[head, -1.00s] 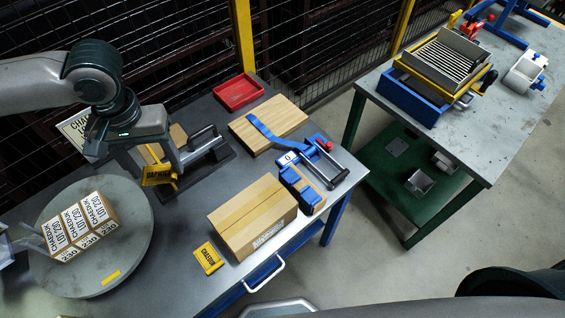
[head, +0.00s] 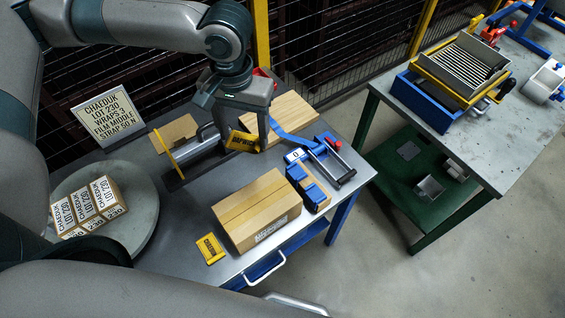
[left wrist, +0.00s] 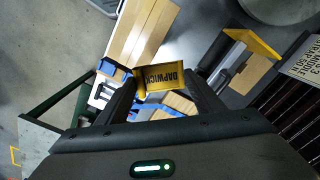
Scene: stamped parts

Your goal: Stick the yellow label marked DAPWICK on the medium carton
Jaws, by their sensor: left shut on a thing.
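My left gripper (head: 249,138) is shut on the yellow label marked DAPWICK (head: 241,141) and holds it above the bench. The label's black lettering shows between the fingers in the left wrist view (left wrist: 162,78). A tan carton (head: 250,203) with a seam along its top lies on the bench in front of the gripper, apart from the label. A white printed patch is on its front side. A flatter tan carton (head: 290,100) lies behind, and a small one (head: 174,131) at the left. I cannot tell by name which is the medium one. My right gripper is not in view.
A second yellow label-like piece (head: 210,248) lies left of the front carton. A blue tool (head: 334,160) stands to its right. The round turntable (head: 145,205) bears labelled boxes (head: 86,207). A sign (head: 107,115) stands behind it. Another bench (head: 470,140) is at the right.

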